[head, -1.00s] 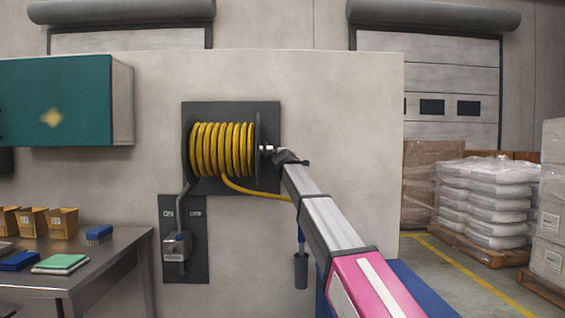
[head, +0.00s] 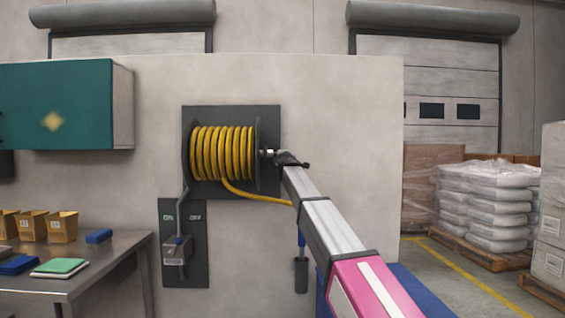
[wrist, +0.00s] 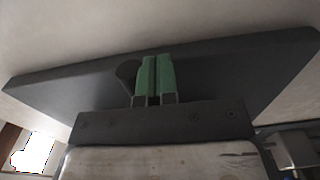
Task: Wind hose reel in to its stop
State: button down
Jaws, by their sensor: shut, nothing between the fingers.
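The hose reel (head: 257,155) is mounted on a dark backplate on the pale wall, wound with several turns of yellow hose (head: 222,150). The hose's free end runs from the bottom of the drum to the right and passes behind my arm. A short shaft (head: 269,153) sticks out on the reel's right side, by the end of my arm. In the wrist view my gripper (wrist: 153,58) has its two green fingers shut together, with nothing seen between them, in front of a dark panel (wrist: 225,75). Any crank handle is hidden or cannot be made out.
An ON/OFF panel (head: 198,268) with a grey valve box (head: 176,250) is below the reel. A steel bench (head: 105,262) with yellow bins (head: 62,227) stands at left under a teal cabinet (head: 80,105). Wrapped pallets (head: 497,205) stand on the right.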

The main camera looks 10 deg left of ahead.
jog(key=s+d+f, duration=0.2)
jog(key=s+f, duration=0.6)
jog(key=s, duration=0.1)
jog(key=a+f+n+t+y, duration=0.1)
jog(key=a+n+t+y, duration=0.3)
jog(key=y, duration=0.3)
jog(key=s+d+f+m+t+h, duration=0.1)
jog(key=d+f+m+t+h, duration=0.1)
jog(key=d+m+t+h, duration=0.3)
jog(key=w+a+r+n+t, duration=0.1)
jog(key=w+a+r, duration=0.1)
jog(key=w+r, duration=0.6)
notch_tip(320, 180, up, 3)
jog(key=shift+w+a+f, duration=0.2)
jog(key=shift+w, duration=0.15)
